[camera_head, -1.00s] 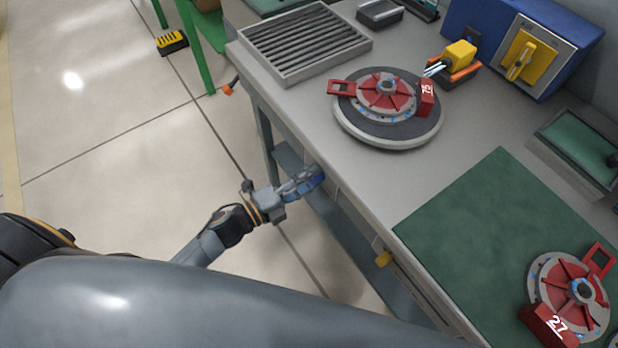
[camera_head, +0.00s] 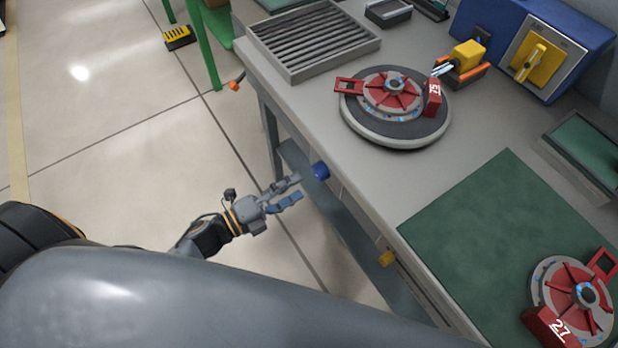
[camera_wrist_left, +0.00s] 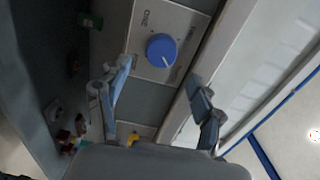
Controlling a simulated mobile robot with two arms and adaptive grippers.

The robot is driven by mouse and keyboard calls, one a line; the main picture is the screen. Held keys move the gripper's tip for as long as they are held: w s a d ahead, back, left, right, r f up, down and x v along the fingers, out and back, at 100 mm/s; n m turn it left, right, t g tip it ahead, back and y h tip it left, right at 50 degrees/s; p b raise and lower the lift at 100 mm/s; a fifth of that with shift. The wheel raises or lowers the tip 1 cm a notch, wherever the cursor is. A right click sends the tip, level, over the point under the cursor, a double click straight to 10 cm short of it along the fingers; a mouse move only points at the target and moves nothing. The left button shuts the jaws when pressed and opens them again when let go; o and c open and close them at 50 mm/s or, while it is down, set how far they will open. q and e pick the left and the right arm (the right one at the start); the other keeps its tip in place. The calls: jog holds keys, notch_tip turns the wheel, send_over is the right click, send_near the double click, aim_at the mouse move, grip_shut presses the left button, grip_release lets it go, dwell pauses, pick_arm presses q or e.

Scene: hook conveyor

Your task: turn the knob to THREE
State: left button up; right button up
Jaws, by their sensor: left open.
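A round blue knob (camera_head: 320,171) sits on the front side of the workbench, below the table top. In the left wrist view the knob shows beyond and between the two fingers. My right gripper is not in view.
The workbench (camera_head: 370,180) edge runs along the knob's side. A yellow part (camera_head: 387,258) sits lower on the bench front. A turntable (camera_head: 395,137), a blue box (camera_head: 575,35) with a yellow switch, and a green mat (camera_head: 480,215) are on top.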

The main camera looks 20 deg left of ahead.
pick_arm(q)
jog(key=v, duration=0.6)
dwell(0.3)
jog(key=s+a+f+n+g+y, duration=0.25)
jog(key=f+n, duration=0.25)
jog(key=f, duration=0.4)
jog(key=s+a+f+n+g+y, duration=0.1)
jog(key=s+a+f+n+y, duration=0.25)
jog(key=f, duration=0.65)
jog(key=a+f+n+g+y, duration=0.1)
jog(key=a+f+n+y, duration=0.15)
jog(key=f+n, duration=0.55)
jog(key=s+d+f+n+g+y, duration=0.1)
jog(key=s+d+f+n+g, duration=0.1)
jog(key=s+f, duration=0.5)
jog(key=s+d+f+n+g+y, duration=0.1)
jog(key=s+d+f+n+g, duration=0.2)
jog(key=s, duration=1.1)
notch_tip(320, 180, down, 5)
jog(key=n+g, duration=0.1)
jog(key=g, duration=0.2)
jog(key=shift+s+f+n+g, duration=0.2)
jog(key=shift+s+n+g, duration=0.15)
jog(key=shift+d+y, duration=0.1)
jog(key=shift+y, duration=0.15)
jog(key=shift+c, duration=0.2)
